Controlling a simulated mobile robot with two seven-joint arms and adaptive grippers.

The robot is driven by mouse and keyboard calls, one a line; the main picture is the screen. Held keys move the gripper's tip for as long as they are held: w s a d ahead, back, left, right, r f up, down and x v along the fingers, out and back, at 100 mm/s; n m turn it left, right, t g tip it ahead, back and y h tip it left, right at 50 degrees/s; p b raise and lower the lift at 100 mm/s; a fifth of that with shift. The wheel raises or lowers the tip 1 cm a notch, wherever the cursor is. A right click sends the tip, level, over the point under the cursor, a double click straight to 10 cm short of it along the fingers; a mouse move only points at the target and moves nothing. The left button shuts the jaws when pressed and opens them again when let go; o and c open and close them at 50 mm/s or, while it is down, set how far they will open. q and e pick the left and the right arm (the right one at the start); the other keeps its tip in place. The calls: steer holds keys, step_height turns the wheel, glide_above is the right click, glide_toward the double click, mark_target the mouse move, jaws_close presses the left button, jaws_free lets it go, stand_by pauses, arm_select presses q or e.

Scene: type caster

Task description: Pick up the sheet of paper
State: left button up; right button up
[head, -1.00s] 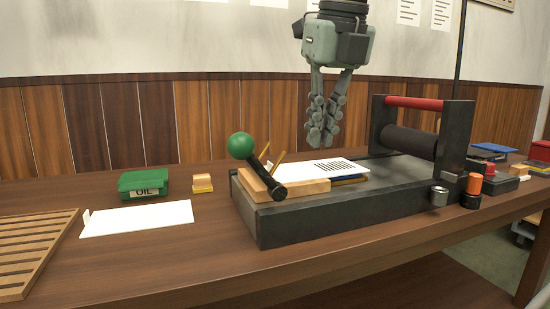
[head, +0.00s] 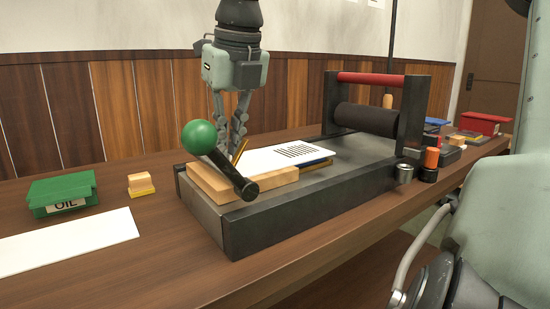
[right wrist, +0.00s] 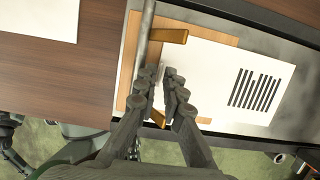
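A white sheet of paper (head: 285,157) with black printed bars lies on the bed of a dark roller press. It also shows in the right wrist view (right wrist: 220,80), its left edge near my fingertips. My right gripper (head: 227,148) is low over the sheet's left end, behind the green ball knob. In the right wrist view my right gripper (right wrist: 161,78) has its fingers close together with a narrow gap, and something pale shows between the tips. Contact with the sheet cannot be made out. My left gripper is not in view.
The press (head: 230,235) carries a green-knobbed lever (head: 199,137), a wooden block (head: 215,184) and a red-barred roller (head: 366,118). A blank white sheet (head: 65,242), a green OIL box (head: 62,191) and a small yellow-and-wood block (head: 141,186) lie left. Small containers stand right.

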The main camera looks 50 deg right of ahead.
steer(key=shift+w+f, duration=0.1)
steer(key=shift+f, duration=0.2)
jaws_close()
